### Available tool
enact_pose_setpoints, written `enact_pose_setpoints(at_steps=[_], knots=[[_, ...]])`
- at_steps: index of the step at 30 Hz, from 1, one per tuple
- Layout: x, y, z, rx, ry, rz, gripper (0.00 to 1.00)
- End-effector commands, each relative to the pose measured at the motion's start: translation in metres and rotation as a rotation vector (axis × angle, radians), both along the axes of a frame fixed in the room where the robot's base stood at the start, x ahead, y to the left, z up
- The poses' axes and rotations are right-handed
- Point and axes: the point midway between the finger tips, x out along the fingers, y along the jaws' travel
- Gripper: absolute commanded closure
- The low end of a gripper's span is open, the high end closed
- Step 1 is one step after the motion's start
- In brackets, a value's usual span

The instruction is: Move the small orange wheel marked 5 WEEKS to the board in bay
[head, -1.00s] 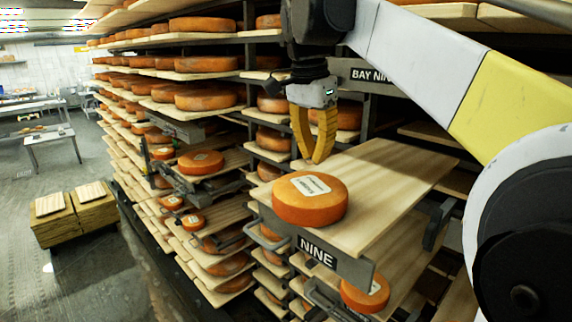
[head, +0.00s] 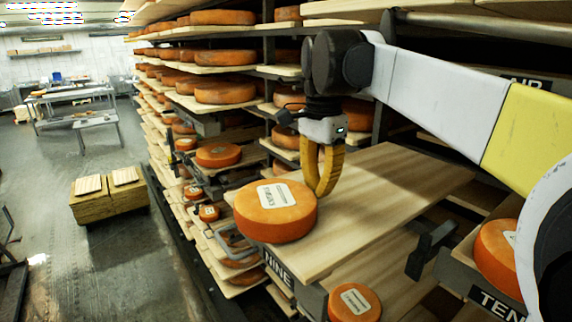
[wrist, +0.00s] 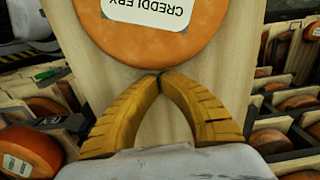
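My gripper (head: 322,190) has yellow fingers whose tips meet with nothing between them, as the wrist view (wrist: 160,78) shows. It points down over the pulled-out board (head: 385,205) in bay NINE. A large orange wheel (head: 275,225) with a white label lies on that board's front end, just beyond the fingertips in the wrist view (wrist: 150,45); its label ends in "ERY". A smaller orange wheel (head: 340,308) with a pale label lies lower down, below the board. Its label is too small to read, so I cannot tell which wheel is marked 5 WEEKS.
A TEN sign (head: 495,303) and another orange wheel (head: 497,255) are at the right. Wooden crates (head: 110,203) stand on the open grey floor (head: 105,270) at the left. Metal tables (head: 95,128) stand farther back.

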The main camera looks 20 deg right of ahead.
Motion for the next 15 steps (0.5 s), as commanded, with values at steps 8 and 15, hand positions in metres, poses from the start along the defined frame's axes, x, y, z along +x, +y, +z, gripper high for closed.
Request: enact_pose_setpoints(at_steps=[8,15], knots=[[0.0,0.0,-0.017,0.0,0.0,0.0,1.0],[0.0,0.0,-0.018,0.0,0.0,0.0,1.0]])
